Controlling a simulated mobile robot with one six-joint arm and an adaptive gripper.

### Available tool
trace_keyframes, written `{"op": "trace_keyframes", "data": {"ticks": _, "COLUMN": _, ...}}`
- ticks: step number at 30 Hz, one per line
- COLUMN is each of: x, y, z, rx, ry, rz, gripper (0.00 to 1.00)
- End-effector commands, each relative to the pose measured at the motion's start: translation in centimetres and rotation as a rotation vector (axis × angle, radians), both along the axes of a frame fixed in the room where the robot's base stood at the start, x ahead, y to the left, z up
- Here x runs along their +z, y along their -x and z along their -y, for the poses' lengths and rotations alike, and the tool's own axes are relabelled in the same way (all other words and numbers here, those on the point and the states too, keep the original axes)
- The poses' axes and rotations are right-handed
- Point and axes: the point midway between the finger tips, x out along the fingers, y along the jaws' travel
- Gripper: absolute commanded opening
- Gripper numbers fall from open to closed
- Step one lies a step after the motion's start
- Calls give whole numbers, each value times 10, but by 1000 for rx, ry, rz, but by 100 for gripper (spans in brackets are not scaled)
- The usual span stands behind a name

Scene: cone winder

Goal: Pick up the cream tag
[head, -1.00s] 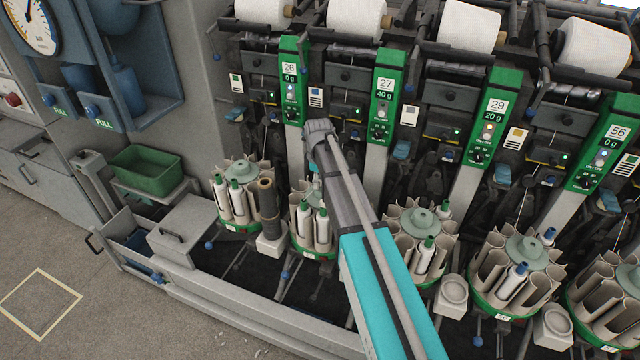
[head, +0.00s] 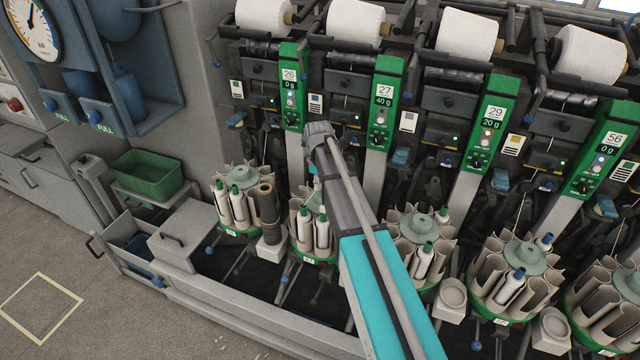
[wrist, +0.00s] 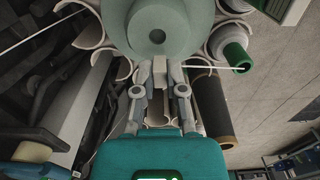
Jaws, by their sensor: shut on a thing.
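My gripper (wrist: 160,88) is in the middle of the wrist view, its two fingers closed on a small pale piece, which I take to be the cream tag (wrist: 160,70). The piece is seen almost edge-on, close to the round grey-green hub (wrist: 157,30) of a bobbin magazine. I cannot tell whether it touches the hub. In the head view my arm hides the fingertips and the tag; only a bit of teal shows by the wrist, above the magazine (head: 313,257) below unit 27.
A green-capped bobbin (wrist: 235,57) and a dark tube (wrist: 212,110) stand close to the right of my gripper in the wrist view. Thin pale yarns run nearby. More magazines (head: 508,318) line the machine to the right. A green bin (head: 148,174) sits at the left.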

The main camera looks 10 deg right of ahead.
Motion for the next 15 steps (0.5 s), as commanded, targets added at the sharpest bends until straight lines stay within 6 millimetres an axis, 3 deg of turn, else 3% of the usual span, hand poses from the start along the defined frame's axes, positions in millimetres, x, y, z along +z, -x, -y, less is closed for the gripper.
{"op": "trace_keyframes", "data": {"ticks": 5, "x": 21, "y": 0, "z": 0, "rx": 0, "ry": 0, "rz": 0, "gripper": 1}}
{"op": "trace_keyframes", "data": {"ticks": 15, "x": 62, "y": 35, "z": -2, "rx": 0, "ry": 0, "rz": 0, "gripper": 1}}
